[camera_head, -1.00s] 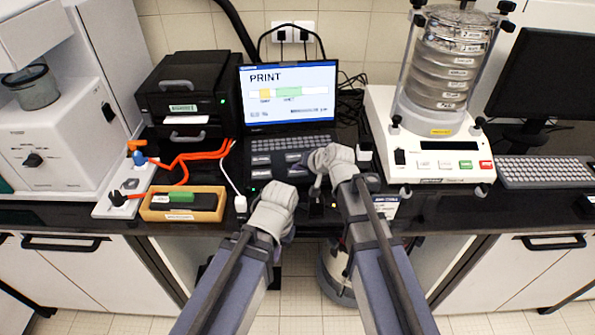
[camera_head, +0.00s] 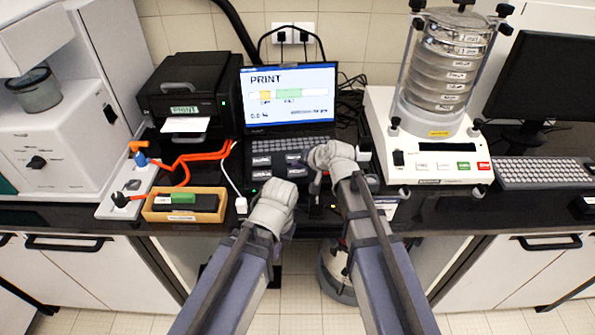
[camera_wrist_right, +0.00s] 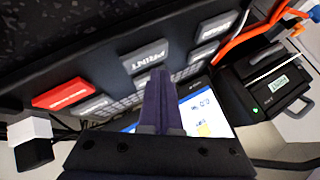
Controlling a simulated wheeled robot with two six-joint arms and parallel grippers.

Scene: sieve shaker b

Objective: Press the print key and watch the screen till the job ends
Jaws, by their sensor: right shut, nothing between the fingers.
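The laptop-like unit has a lit screen (camera_head: 288,93) reading PRINT, with a bar of orange and green segments and small text below. Its lower panel carries several labelled keys. In the right wrist view the grey print key (camera_wrist_right: 145,57) reads PRINT. My right gripper (camera_wrist_right: 159,75) is shut and empty, its fingertips overlapping the key's lower edge in that view; I cannot tell whether they touch it. In the head view the right gripper (camera_head: 314,184) is over the key panel. My left gripper (camera_head: 268,208) is just left of it, its fingers hidden by its wrist.
A black printer (camera_head: 187,95) with white paper at its slot stands left of the screen. A red key (camera_wrist_right: 62,93) lies near the print key. The sieve shaker (camera_head: 430,140) stands right. Orange cables (camera_head: 200,157) and a wooden tray (camera_head: 183,216) are at left.

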